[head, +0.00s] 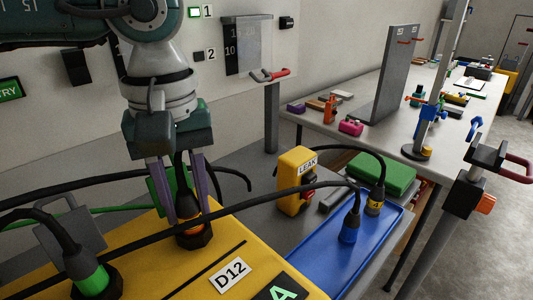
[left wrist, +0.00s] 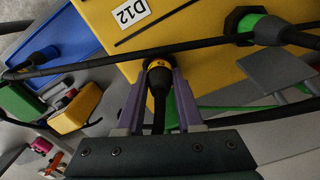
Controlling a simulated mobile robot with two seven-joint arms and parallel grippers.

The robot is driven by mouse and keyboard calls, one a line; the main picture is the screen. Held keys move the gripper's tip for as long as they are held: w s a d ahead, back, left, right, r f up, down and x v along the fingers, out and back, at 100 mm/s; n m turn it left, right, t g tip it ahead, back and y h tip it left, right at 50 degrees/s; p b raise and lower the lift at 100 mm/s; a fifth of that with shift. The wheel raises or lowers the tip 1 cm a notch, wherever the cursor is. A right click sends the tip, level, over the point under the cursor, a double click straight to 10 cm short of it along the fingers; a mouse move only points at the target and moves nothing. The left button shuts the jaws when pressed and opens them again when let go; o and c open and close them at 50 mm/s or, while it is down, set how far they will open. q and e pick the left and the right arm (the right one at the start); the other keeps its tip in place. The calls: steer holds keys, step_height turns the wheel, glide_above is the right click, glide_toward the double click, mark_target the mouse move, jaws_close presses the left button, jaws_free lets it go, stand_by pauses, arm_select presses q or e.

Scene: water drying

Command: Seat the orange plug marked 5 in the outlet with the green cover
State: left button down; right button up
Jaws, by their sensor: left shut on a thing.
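My left gripper (head: 188,212) is shut on the orange plug (head: 189,226), a black body with an orange ring and a black cable; its number cannot be read. The plug is upright at a black six-sided outlet (head: 194,241) on the yellow box. A raised green cover (head: 159,187) stands just behind this outlet, partly hidden by a finger. In the left wrist view the purple fingertips (left wrist: 158,75) lie on both sides of the plug (left wrist: 158,82), with its orange ring at the outlet's dark rim. How deep it sits cannot be told. My right gripper is not in view.
A green-ringed plug (head: 92,278) sits in another outlet at left, with a grey cover (head: 75,232) behind. Black cables cross the yellow box (head: 180,275). A blue tray (head: 322,262) holds a blue plug (head: 350,229) and a yellow-ringed plug (head: 375,201). A yellow LEAK box (head: 294,182) stands nearby.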

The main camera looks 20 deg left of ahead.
arm_select(q)
steer(key=c, duration=0.5)
jaws_free()
steer(key=shift+c, duration=0.2)
steer(key=shift+r, duration=0.25)
step_height(320, 180, up, 12)
steer(key=shift+f, duration=0.15)
